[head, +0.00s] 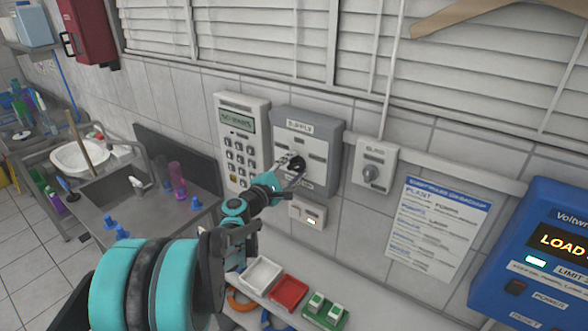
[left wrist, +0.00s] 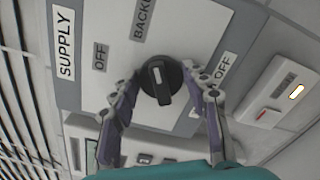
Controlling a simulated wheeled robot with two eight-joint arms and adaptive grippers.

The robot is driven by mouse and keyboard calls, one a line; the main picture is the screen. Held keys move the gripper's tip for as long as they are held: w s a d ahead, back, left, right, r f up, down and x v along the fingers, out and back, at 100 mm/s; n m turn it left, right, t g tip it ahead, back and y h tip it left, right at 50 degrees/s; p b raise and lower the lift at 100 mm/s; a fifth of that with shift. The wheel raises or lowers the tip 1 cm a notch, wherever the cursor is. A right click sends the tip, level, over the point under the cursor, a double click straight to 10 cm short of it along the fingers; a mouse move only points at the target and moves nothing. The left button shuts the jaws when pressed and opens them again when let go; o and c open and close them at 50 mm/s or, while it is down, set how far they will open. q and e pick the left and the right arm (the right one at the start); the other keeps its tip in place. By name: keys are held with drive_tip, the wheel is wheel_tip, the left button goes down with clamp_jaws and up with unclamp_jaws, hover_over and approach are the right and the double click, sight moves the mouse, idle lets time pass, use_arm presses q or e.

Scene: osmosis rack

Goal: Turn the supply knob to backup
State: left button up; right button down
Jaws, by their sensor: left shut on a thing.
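The grey supply panel (head: 325,137) is on the tiled wall and fills much of the left wrist view (left wrist: 225,20). Its black knob (head: 297,162) also shows in the left wrist view (left wrist: 160,84), with a white mark on its upper part there. The BACKUP label (left wrist: 142,18) is above the knob in that view, cut by the frame edge. OFF labels are at left (left wrist: 100,57) and right (left wrist: 223,68). My left gripper (head: 290,170) is shut on the knob, one finger on each side. My right gripper is not in view.
A keypad box (head: 240,140) is left of the panel, and a smaller knob box (head: 374,165) is to its right. A small lit switch box (head: 308,212) is below. A blue display unit (head: 535,250) is at right. Small trays (head: 262,273) lie on the counter below.

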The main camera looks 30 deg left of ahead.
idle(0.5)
use_arm(q)
drive_tip(key=o, duration=1.2)
drive_tip(key=shift+c, duration=0.2)
drive_tip(key=s, duration=1.2)
drive_tip(key=shift+a, duration=0.4)
drive_tip(key=shift+f, duration=0.1)
